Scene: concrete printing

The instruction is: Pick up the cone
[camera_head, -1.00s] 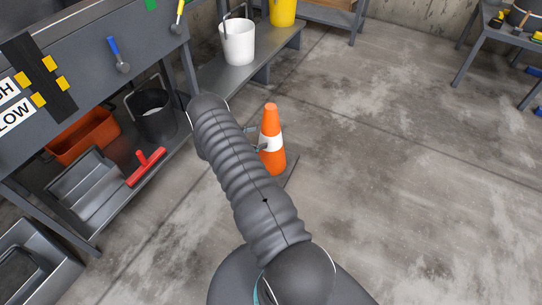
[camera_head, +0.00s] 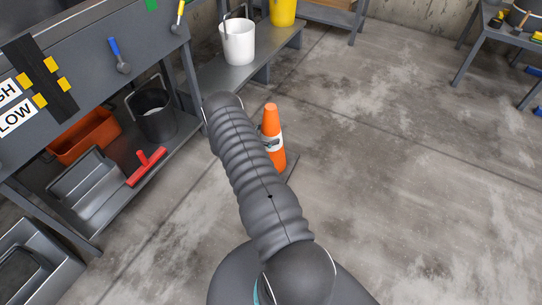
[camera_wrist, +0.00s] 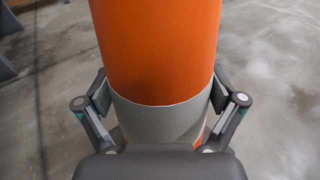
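The orange cone (camera_head: 272,121) with a white band stands upright on the concrete floor, right of my arm in the head view. Its lower left part is hidden behind my arm. In the wrist view the cone (camera_wrist: 160,45) fills the middle, with its pale band low in the picture. My gripper (camera_wrist: 160,95) is spread open around the cone at the band, one finger on each side. The finger pads are very close to its sides; firm contact cannot be made out. In the head view only a bit of my gripper (camera_head: 270,143) shows beside the band.
A grey workbench (camera_head: 90,50) with a lower shelf stands at left, holding a black bucket (camera_head: 152,112), an orange bin (camera_head: 85,137) and a red tool (camera_head: 146,166). A white bucket (camera_head: 238,42) stands on a low shelf behind.

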